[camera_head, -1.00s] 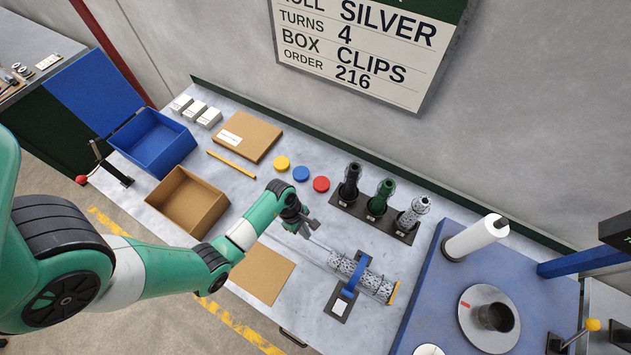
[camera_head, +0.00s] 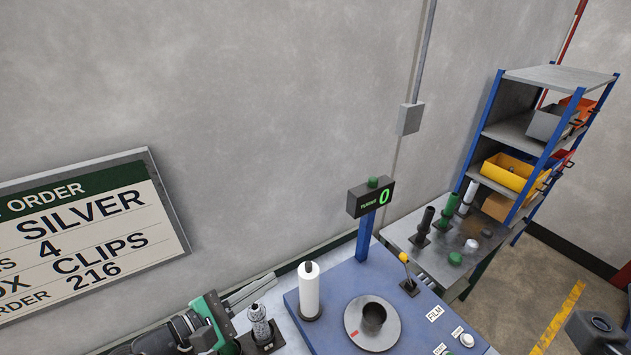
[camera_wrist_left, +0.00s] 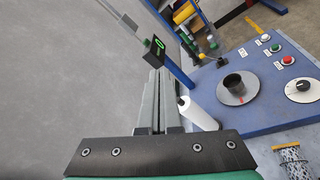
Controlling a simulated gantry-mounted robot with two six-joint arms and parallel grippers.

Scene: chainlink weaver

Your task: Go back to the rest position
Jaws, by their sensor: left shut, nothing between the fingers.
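My left gripper (camera_head: 262,286) is at the lower left of the head view, above the bench by the wall. Its two fingers lie together with nothing between them. In the wrist view the closed fingers (camera_wrist_left: 158,100) point towards the blue machine's side, clear of any object. The silver chain-link roll (camera_head: 259,322) stands upright just below the gripper in the head view.
A blue machine bench (camera_head: 335,337) holds a white film roll (camera_head: 309,290) and a round turntable (camera_head: 372,335). A post carries a turns display (camera_head: 371,198) reading 0. A shelf rack (camera_head: 540,118) with bins stands at the right.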

